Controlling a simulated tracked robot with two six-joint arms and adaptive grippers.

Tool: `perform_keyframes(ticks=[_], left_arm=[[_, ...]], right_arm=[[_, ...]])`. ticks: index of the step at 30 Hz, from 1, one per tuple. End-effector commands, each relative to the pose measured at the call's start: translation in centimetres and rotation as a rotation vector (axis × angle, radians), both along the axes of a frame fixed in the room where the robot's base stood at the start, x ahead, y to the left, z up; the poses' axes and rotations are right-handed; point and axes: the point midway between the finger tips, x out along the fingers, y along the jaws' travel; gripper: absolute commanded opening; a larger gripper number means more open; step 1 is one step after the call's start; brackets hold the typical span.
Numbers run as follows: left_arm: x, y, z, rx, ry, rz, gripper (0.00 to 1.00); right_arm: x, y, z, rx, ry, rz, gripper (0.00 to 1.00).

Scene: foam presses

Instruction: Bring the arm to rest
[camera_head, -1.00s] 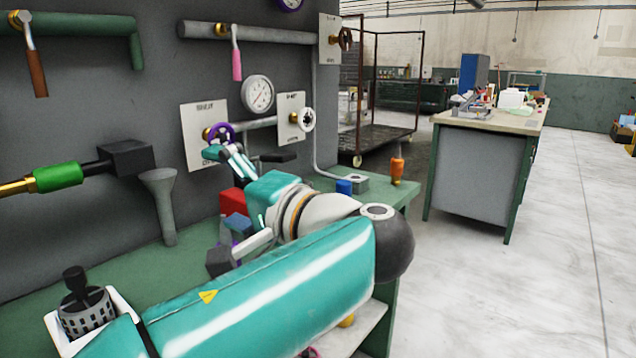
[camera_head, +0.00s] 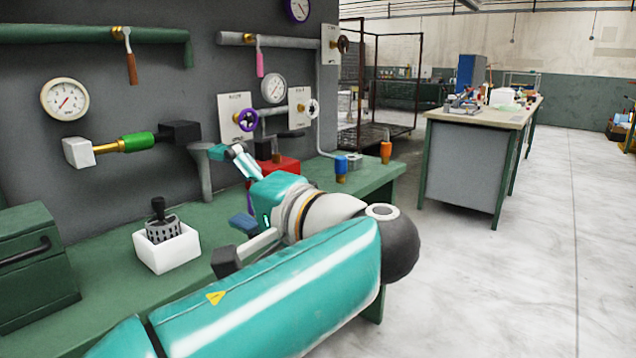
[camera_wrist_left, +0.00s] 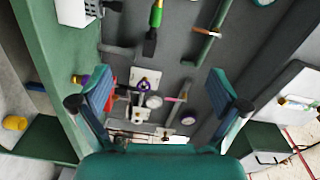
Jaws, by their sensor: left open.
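My left arm crosses the lower middle of the head view, and its teal left gripper (camera_head: 227,152) is out over the green workbench (camera_head: 110,275). The gripper is open and nothing shows between its fingers. In the head view it appears below and left of the purple valve wheel (camera_head: 246,119), apart from it, and overlaps the grey funnel (camera_head: 203,172) in the picture. In the left wrist view the two fingers (camera_wrist_left: 162,95) stand wide apart, facing the panel. My right gripper is in neither view.
A white box (camera_head: 168,252) with a dark basket stands on the bench, left of my arm. A green toolbox (camera_head: 35,265) is at far left. A red box (camera_head: 284,166) and blue and orange pieces lie beyond the gripper. Open floor (camera_head: 540,260) is at right.

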Motion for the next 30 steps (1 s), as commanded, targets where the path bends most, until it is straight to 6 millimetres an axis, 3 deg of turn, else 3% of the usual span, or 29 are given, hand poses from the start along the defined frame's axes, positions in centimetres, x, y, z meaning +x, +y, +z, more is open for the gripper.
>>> perform_keyframes(ticks=[11,17,20,24,30], left_arm=[[3.9,0.0,-7.4,-0.007,0.196,-0.094,0.99],[5.9,-0.2,-13.9,-0.04,0.352,-0.166,0.99],[6.8,-0.3,-18.6,-0.077,0.457,-0.213,0.99],[6.9,-0.3,-28.0,-0.182,0.655,-0.29,0.99],[3.5,-0.4,-41.5,-0.433,0.914,-0.365,0.99]], right_arm=[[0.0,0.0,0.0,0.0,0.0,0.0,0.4],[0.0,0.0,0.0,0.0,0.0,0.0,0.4],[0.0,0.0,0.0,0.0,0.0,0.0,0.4],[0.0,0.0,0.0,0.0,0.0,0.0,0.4],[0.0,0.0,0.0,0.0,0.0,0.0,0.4]])
